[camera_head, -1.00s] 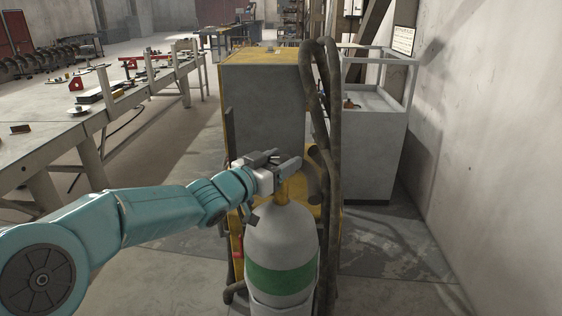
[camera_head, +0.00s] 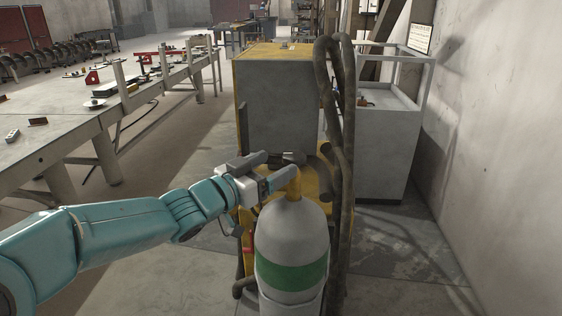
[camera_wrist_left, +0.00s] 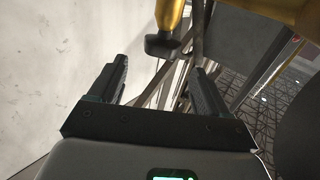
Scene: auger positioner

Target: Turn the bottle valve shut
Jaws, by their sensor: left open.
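The grey gas bottle (camera_head: 292,236) with a green band stands upright at the lower centre of the head view. Its yellow valve body (camera_head: 294,183) is on top and also shows at the upper edge of the left wrist view (camera_wrist_left: 170,14). A dark valve knob (camera_wrist_left: 162,46) sits on it, ahead of the fingertips and roughly between their lines. My left gripper (camera_head: 281,164) is open and empty, just left of the valve; one finger partly overlaps the valve in the head view. Its two dark fingers are apart in the wrist view (camera_wrist_left: 160,66). My right gripper is out of view.
A yellow-framed grey machine (camera_head: 280,108) stands right behind the bottle. Thick dark hoses (camera_head: 337,130) hang along its right side. A long workbench (camera_head: 68,140) is at the left, a grey cabinet (camera_head: 386,150) behind right, and a concrete wall (camera_head: 490,130) at the right.

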